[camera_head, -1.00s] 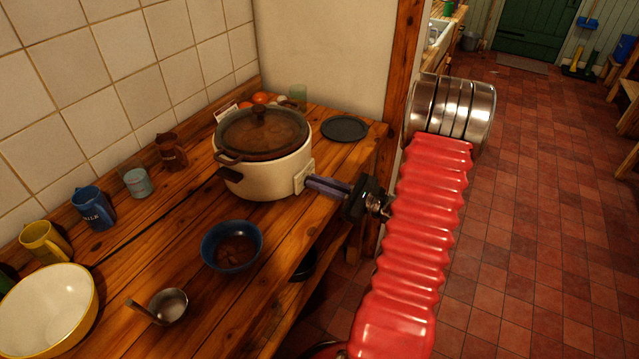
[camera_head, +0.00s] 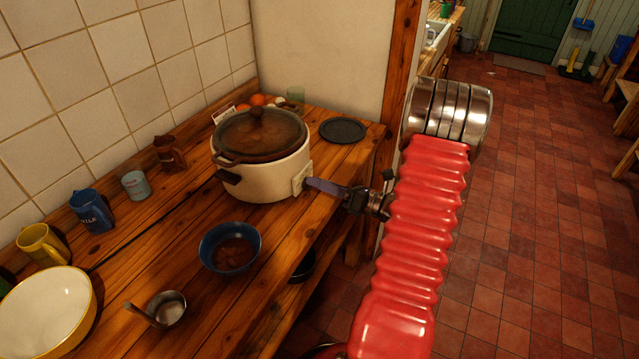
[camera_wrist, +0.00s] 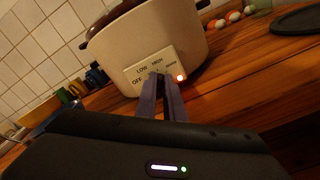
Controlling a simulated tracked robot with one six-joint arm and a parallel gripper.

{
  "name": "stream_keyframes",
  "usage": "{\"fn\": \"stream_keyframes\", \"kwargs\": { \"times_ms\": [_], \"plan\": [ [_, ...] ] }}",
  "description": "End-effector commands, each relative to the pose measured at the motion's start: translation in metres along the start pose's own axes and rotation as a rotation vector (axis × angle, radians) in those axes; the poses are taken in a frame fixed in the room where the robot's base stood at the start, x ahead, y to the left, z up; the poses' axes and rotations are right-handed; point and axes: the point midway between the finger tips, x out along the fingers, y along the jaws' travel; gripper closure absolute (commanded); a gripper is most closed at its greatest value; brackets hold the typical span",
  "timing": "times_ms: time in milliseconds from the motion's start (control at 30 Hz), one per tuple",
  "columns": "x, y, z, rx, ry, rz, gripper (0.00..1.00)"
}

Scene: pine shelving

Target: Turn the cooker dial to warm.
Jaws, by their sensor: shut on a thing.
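The cream slow cooker (camera_head: 262,178) with a brown glass lid (camera_head: 258,134) stands on the wooden counter. Its control panel (camera_wrist: 157,70) faces my arm and carries the words OFF, LOW and HIGH; a further word at the right is too blurred to read surely. A red-orange light (camera_wrist: 180,78) glows at the panel's right. My gripper (camera_head: 308,184) reaches the panel from the right. In the wrist view its two fingers (camera_wrist: 160,80) are shut on the dial, which they hide almost wholly, so its pointer cannot be read. The wrist looks rolled over in the body view.
A blue bowl (camera_head: 230,249) with brown contents and a ladle (camera_head: 165,309) lie in front of the cooker. A dark plate (camera_head: 342,130) lies behind it at right. Mugs (camera_head: 92,210) line the tiled wall.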

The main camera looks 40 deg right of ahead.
Motion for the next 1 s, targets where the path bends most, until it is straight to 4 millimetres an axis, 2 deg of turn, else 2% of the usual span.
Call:
{"fn": "stream_keyframes", "kwargs": {
  "times_ms": [300, 500, 1000],
  "plan": [
    [-0.0011, -0.0062, 0.0013, 0.267, -0.005, -0.007, 1.0],
    [-0.0011, -0.0079, 0.0012, 0.377, -0.005, -0.008, 1.0],
    [-0.0011, -0.0093, 0.0011, 0.441, -0.007, -0.01, 1.0]
  ]
}}
